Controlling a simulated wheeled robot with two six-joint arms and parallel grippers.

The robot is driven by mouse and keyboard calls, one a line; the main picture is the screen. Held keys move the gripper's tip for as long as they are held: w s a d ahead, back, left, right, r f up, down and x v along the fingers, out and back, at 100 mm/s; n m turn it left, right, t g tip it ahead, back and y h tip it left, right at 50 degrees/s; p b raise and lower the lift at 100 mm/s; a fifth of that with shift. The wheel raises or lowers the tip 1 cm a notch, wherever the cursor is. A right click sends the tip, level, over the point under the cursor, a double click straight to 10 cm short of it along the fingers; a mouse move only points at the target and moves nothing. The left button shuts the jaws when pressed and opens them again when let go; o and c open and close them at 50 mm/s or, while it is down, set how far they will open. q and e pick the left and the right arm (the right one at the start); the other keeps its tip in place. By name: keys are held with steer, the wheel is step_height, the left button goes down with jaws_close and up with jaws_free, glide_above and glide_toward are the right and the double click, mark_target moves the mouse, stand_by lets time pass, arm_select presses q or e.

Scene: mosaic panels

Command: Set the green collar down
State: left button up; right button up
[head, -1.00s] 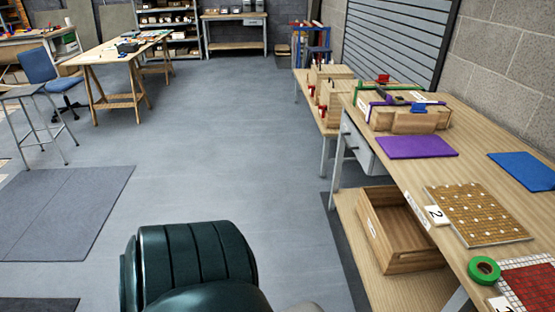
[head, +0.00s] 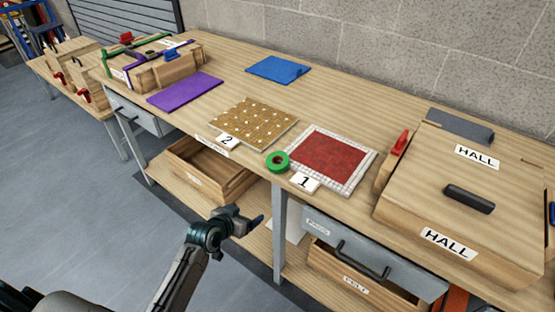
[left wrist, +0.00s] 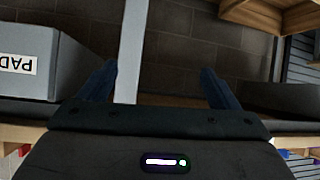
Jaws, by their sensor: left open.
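The green collar (head: 277,161) is a ring lying flat on the workbench top in the head view. It lies by the near left corner of the red mosaic panel (head: 328,160), close to the card marked 1 (head: 304,182). My left gripper (head: 249,218) is in front of the bench, lower than its top and apart from the collar. In the left wrist view the two fingers (left wrist: 158,82) are spread with nothing between them. The collar does not show in that view. My right gripper is not in view.
A tan mosaic panel (head: 253,123) with a card marked 2 lies left of the collar. A wooden HALL box (head: 455,200) stands at the right. Purple (head: 185,91) and blue (head: 278,69) sheets lie behind. A bench leg (head: 280,230) and the PADS drawer (head: 360,250) are near my gripper.

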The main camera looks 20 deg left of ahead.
arm_select(q)
steer(key=d+r+m+t+h, duration=0.2)
steer(key=d+r+h, duration=0.15)
steer(key=r, duration=1.55)
steer(key=p, duration=0.2)
glide_toward(281, 158)
steer(key=w+d, duration=0.1)
steer(key=d, duration=0.1)
steer(key=shift+y, duration=0.45)
steer(key=p+x, duration=0.1)
steer(key=x, duration=0.1)
steer(key=a+x, duration=0.1)
steer(key=x, duration=0.2)
steer(key=shift+w+f+p, duration=0.15)
steer(key=shift+f+p, duration=0.05)
steer(key=shift+p, duration=0.2)
steer(key=shift+w+d+f, duration=0.1)
steer(key=shift+w+f, duration=0.05)
steer(key=shift+w, duration=0.05)
steer(key=shift+s, duration=0.1)
steer(key=c, duration=1.1)
steer(key=shift+c, duration=0.2)
